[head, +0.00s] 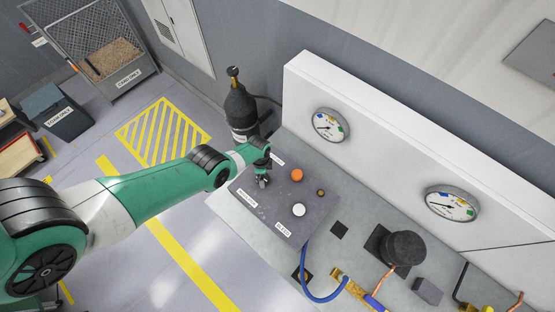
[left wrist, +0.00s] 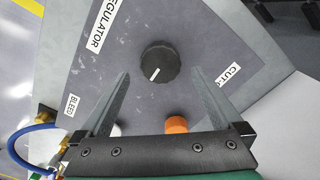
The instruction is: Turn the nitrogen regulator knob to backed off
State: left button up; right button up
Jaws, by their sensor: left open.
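The regulator knob (left wrist: 159,62) is black, round and ridged, with a white pointer line toward the lower left in the left wrist view. It sits on the dark grey panel (head: 273,215) near the REGULATOR label (left wrist: 108,20). My left gripper (head: 262,182) is over the panel's upper left part in the head view and hides the knob there. In the left wrist view my left gripper (left wrist: 161,76) is open, with a finger on either side of the knob and visible gaps to both. My right gripper is not in view.
An orange button (head: 297,175), a white button (head: 299,210) and a small brass fitting (head: 320,193) stand on the panel close by. A blue hose (head: 318,297) loops below it. Two gauges (head: 331,125) are on the white back wall. A dark gas cylinder (head: 240,108) stands behind.

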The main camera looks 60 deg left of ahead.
pick_arm(q)
notch_tip(320, 180, down, 3)
jog(key=shift+s+r+b, duration=0.1)
jog(key=shift+b, duration=0.45)
jog(key=shift+s+a+f+b, duration=0.1)
jog(key=shift+a+f+b, duration=0.05)
jog(key=shift+f+b, duration=0.45)
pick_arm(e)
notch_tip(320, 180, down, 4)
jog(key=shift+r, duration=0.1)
pick_arm(q)
jog(key=shift+c, duration=0.3)
jog(key=c, duration=1.3)
jog(key=shift+n, duration=0.4)
